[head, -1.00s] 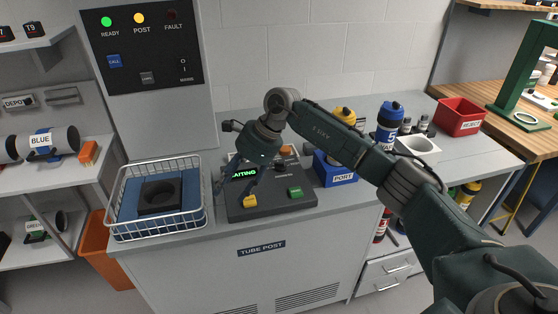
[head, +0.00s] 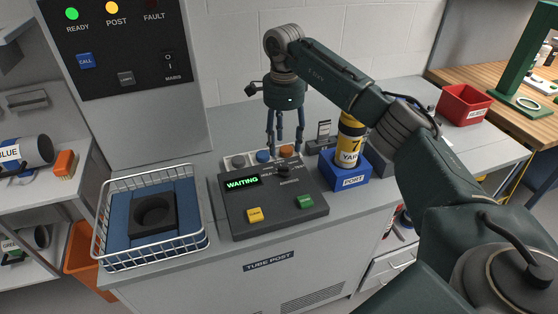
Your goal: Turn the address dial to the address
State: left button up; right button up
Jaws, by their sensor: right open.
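The dark control box (head: 265,212) sits on the counter. Its display (head: 242,182) reads WAITING in green. A small black dial (head: 283,171) is at the upper right of its top face; its markings are too small to read. A yellow button (head: 255,215) and a green button (head: 305,201) are on its lower part. My right gripper (head: 285,143) points down with open, empty fingers, above the box's back edge, behind the dial and apart from it. My left gripper is not in view.
A wire basket (head: 200,247) with a black ring block (head: 153,216) stands left of the box. A small card holder (head: 322,143) is behind. A red bin (head: 463,104) is far right.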

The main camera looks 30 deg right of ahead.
aim_at(284, 167)
jog(key=f, duration=0.2)
jog(key=f+p, duration=0.1)
jog(key=f, duration=0.3)
jog(key=shift+s+f, duration=0.15)
jog(key=shift+s, duration=0.2)
notch_tip(284, 167, down, 3)
jog(key=shift+w+r+p, duration=0.1)
jog(key=shift+p, duration=0.4)
jog(key=shift+c, duration=0.3)
jog(key=c, duration=0.8)
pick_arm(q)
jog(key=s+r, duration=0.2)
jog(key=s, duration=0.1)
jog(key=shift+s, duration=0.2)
pick_arm(e)
jog(key=shift+c, duration=1.3)
